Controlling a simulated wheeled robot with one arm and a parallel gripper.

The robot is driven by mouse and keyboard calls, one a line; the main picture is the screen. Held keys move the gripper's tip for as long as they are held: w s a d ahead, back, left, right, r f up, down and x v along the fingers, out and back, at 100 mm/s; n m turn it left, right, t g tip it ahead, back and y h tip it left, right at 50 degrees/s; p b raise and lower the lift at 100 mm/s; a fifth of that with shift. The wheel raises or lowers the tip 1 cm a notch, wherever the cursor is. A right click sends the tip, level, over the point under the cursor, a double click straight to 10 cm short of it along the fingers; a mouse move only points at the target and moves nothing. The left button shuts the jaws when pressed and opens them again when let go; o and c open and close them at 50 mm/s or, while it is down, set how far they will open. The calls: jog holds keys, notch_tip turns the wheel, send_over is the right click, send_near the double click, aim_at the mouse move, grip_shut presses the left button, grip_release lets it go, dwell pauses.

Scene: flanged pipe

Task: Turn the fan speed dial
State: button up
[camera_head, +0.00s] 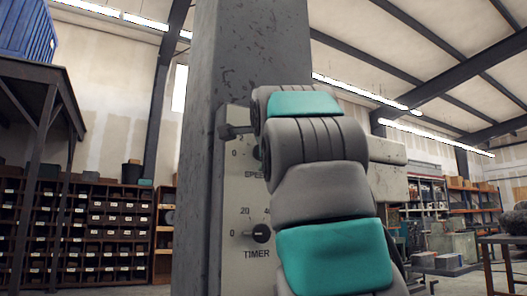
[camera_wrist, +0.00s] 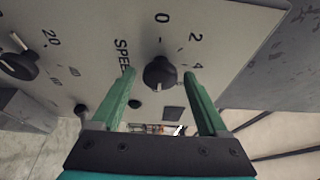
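The fan speed dial (camera_wrist: 160,73) is a round black knob with a pale pointer mark, on a light grey panel (camera_wrist: 95,30) marked SPEED with 0, 2 and 4. My gripper (camera_wrist: 159,76) is open. Its two green fingers show on either side of the dial in the wrist view, with gaps to it; how deep they reach is hard to tell.
A timer dial (camera_head: 261,233) sits below the speed dial on the same panel; it also shows in the wrist view (camera_wrist: 18,65). The box is on a grey pillar (camera_head: 210,80). Shelves (camera_head: 110,225) stand behind.

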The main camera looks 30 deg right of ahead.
jog(key=shift+o, duration=0.2)
jog(key=b+v, duration=0.1)
jog(key=v, duration=0.6)
jog(key=shift+s+b, duration=0.35)
jog(key=shift+s, duration=0.05)
jog(key=shift+a, duration=0.1)
dwell(0.3)
